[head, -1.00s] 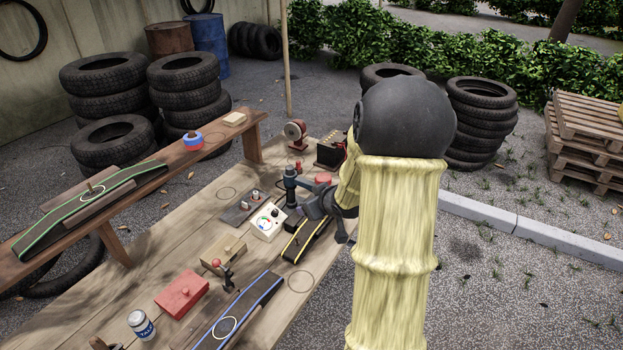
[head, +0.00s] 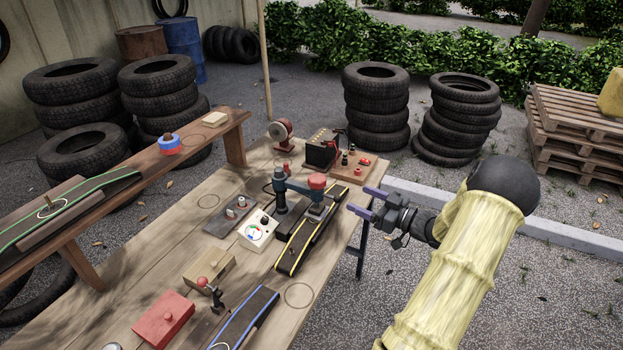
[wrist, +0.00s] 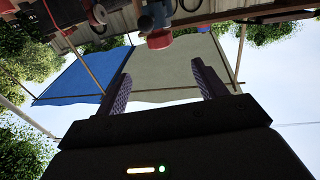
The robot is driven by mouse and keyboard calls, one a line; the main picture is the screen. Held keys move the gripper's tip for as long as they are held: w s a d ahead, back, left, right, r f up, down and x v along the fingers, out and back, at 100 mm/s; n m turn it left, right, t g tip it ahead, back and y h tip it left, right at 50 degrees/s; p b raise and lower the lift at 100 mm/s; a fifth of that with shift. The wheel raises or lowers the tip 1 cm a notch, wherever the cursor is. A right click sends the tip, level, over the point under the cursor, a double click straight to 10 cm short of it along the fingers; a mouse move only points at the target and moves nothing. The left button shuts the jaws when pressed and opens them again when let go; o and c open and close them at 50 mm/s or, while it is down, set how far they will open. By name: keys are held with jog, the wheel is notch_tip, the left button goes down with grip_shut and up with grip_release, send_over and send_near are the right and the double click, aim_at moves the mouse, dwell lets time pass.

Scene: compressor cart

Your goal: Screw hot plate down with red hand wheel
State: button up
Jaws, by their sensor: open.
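The red hand wheel (head: 317,181) sits on top of the end of a blue-grey clamp arm (head: 295,184) with a dark upright column (head: 280,190). Below the wheel, a small metal block, apparently the hot plate (head: 317,211), rests over a black belt with yellow edges (head: 298,246). I cannot tell whether the plate is pressed tight. My gripper (head: 360,200) is open and empty, to the right of the wheel and apart from it, its purple fingers pointing toward it. In the wrist view the red wheel (wrist: 159,39) shows just beyond and between the fingertips (wrist: 161,70).
A dial gauge box (head: 257,231) stands left of the belt. A black battery box (head: 322,149) and a board with red knobs (head: 358,165) lie behind the clamp. A red box (head: 164,318) is at the front. Free room lies right of the table.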

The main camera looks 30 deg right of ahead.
aim_at(312, 178)
jog(key=p+x, duration=0.1)
jog(key=x, duration=1.6)
jog(key=shift+w+a+p, duration=0.1)
jog(key=shift+w+p, duration=0.05)
jog(key=shift+p, duration=0.2)
jog(key=c, duration=1)
